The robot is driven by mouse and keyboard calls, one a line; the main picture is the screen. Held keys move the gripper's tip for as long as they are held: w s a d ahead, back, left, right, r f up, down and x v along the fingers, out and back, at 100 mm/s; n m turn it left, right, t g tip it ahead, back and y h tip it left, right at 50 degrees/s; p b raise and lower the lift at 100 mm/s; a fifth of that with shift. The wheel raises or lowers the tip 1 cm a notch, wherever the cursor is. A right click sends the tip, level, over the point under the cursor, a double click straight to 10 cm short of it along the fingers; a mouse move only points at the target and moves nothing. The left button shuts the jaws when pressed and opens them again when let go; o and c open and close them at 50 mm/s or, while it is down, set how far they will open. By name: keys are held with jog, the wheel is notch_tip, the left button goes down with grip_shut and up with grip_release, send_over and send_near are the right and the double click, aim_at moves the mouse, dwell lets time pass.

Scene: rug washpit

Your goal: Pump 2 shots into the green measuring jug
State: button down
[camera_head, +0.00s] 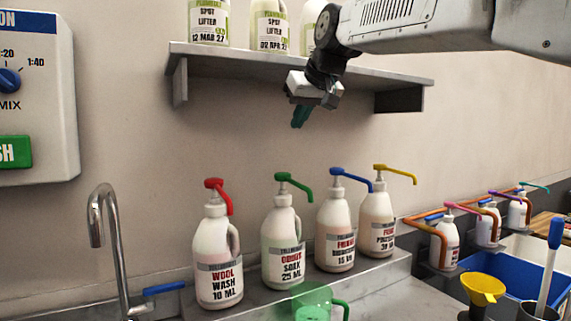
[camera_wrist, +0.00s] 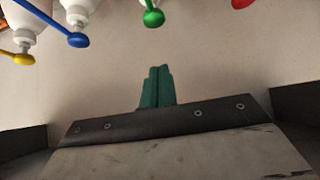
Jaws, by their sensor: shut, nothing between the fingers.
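The green measuring jug (camera_head: 313,308) is see-through, with its handle on the right. It stands at the bottom of the head view, partly cut off, in front of the green-pump bottle "Odour Soak 25 ML" (camera_head: 283,245). Beside that stand the red-pump "Wool Wash 10 ML" (camera_head: 217,255), a blue-pump bottle (camera_head: 334,230) marked 15 ML and a yellow-pump bottle (camera_head: 376,222). My gripper (camera_head: 298,121) has teal fingers, shut and empty, in the air above the green and blue pumps. The wrist view shows the shut fingers (camera_wrist: 157,72), with the green pump head (camera_wrist: 153,17) near the top.
A shelf (camera_head: 300,62) with several "Spot Lifter" bottles is just behind my gripper. A tap (camera_head: 101,215) stands at the left. At the right are smaller pump bottles in orange holders, a yellow funnel (camera_head: 483,287) and a blue tub (camera_head: 515,275).

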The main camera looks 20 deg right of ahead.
send_over(286, 175)
notch_tip(286, 175, down, 7)
jog(key=shift+s+r, duration=0.1)
jog(key=shift+s, duration=0.05)
notch_tip(286, 175, down, 3)
jog(key=shift+f, duration=0.7)
jog(key=shift+f, duration=1.6)
